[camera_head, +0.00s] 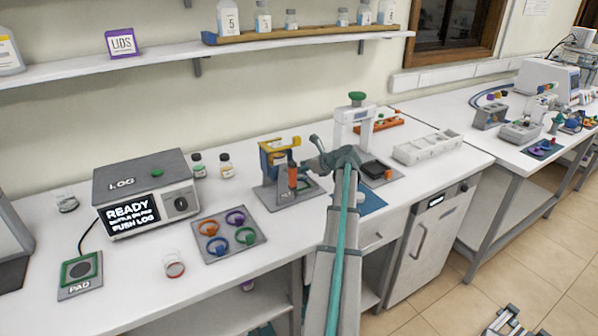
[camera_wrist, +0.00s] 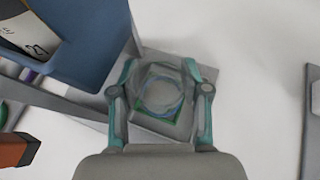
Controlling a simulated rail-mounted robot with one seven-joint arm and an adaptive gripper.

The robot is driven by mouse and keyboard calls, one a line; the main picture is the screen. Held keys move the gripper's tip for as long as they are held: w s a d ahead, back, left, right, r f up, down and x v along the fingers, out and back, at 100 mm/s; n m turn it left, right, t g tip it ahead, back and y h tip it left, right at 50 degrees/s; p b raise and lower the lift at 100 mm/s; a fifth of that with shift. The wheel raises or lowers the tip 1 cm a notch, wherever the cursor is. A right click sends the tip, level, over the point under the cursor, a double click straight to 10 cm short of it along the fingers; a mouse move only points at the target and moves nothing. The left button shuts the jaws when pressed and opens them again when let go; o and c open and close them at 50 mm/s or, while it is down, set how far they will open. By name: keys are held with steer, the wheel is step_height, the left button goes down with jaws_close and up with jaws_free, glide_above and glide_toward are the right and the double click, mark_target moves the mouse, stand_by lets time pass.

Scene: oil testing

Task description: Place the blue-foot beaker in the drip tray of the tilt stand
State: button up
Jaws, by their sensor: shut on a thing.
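My gripper (camera_head: 320,157) is beside the tilt stand (camera_head: 277,160), which has a yellow and blue upper part and an orange handle. In the wrist view my gripper (camera_wrist: 160,88) is shut on a clear beaker (camera_wrist: 161,92), one teal finger on each side. I look down into the beaker; blue and green show through its bottom. In the head view the beaker is not clearly visible. Under and around it in the wrist view is a grey tray-like plate (camera_wrist: 92,106) of the stand. Whether the beaker touches it I cannot tell. The stand's blue part (camera_wrist: 85,40) is close by at upper left.
The orange handle (camera_wrist: 16,150) is at lower left in the wrist view. A white stand with a green knob (camera_head: 356,110) is behind my gripper. A coloured-ring mat (camera_head: 228,234), a red-foot beaker (camera_head: 174,266) and the LOG box (camera_head: 147,190) stand left.

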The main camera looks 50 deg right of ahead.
steer(key=shift+w, duration=0.5)
steer(key=shift+f+p, duration=0.65)
steer(key=shift+f, duration=1.1)
steer(key=shift+f, duration=0.15)
steer(key=o, duration=1.1)
steer(key=shift+o, duration=0.2)
steer(key=shift+s+r, duration=0.1)
steer(key=shift+r, duration=0.1)
steer(key=b+v, duration=0.2)
steer(key=v, duration=1)
